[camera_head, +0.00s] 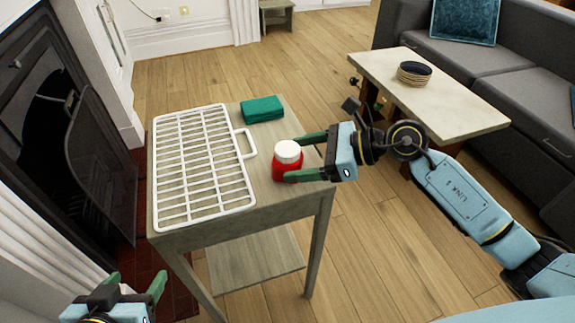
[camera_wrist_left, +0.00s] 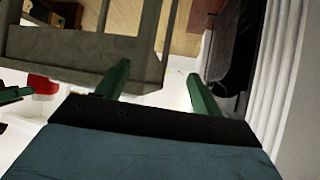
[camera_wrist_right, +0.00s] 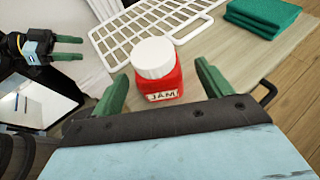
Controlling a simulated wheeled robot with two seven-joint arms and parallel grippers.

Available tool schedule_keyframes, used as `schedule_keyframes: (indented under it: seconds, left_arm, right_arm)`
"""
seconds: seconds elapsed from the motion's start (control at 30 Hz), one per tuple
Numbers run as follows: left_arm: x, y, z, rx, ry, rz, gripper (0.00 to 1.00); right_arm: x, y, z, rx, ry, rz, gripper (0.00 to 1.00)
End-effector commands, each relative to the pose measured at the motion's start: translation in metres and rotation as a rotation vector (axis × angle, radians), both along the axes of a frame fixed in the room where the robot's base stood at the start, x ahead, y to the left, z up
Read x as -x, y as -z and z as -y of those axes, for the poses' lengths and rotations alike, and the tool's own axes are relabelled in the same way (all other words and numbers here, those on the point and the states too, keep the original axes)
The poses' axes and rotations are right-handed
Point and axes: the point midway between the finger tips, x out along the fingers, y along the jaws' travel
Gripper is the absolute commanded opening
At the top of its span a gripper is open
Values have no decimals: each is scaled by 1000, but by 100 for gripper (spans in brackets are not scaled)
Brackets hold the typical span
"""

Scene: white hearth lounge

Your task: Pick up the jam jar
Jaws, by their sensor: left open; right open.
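The jam jar (camera_head: 287,162) is red with a white lid and stands upright on the small wooden table, near its right edge. In the right wrist view the jar (camera_wrist_right: 158,74) shows a "JAM" label and stands between and just beyond the open fingers. My right gripper (camera_head: 300,157) is open, with one finger on the far side of the jar and one on the near side. I cannot tell whether either finger touches it. My left gripper (camera_head: 134,288) is open and empty, low at the front left, away from the jar; its fingers (camera_wrist_left: 158,85) also show in the left wrist view.
A white wire rack (camera_head: 193,166) covers the left of the wooden table (camera_head: 262,203). A folded green cloth (camera_head: 262,109) lies behind the jar. A fireplace (camera_head: 60,110) stands at left. A low table (camera_head: 455,103) with stacked plates (camera_head: 414,75) and a grey sofa (camera_head: 480,60) are at right.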

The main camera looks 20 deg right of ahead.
Motion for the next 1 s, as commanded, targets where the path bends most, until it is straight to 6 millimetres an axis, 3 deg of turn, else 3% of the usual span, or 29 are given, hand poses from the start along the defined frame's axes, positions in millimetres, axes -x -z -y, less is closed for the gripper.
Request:
schedule_keyframes:
  seconds: [0.3, 0.63, 1.0]
  left_arm:
    - [-23, -34, 14, 65, 21, 242, 67]
    - [-25, -40, 16, 73, 22, 272, 67]
    - [-25, -39, 16, 72, 22, 270, 67]
  right_arm:
    - [-10, 16, -24, -3, 0, 1, 78]
    - [-12, 17, -27, -1, 1, -2, 78]
    - [-11, 17, -27, -1, 1, -2, 31]
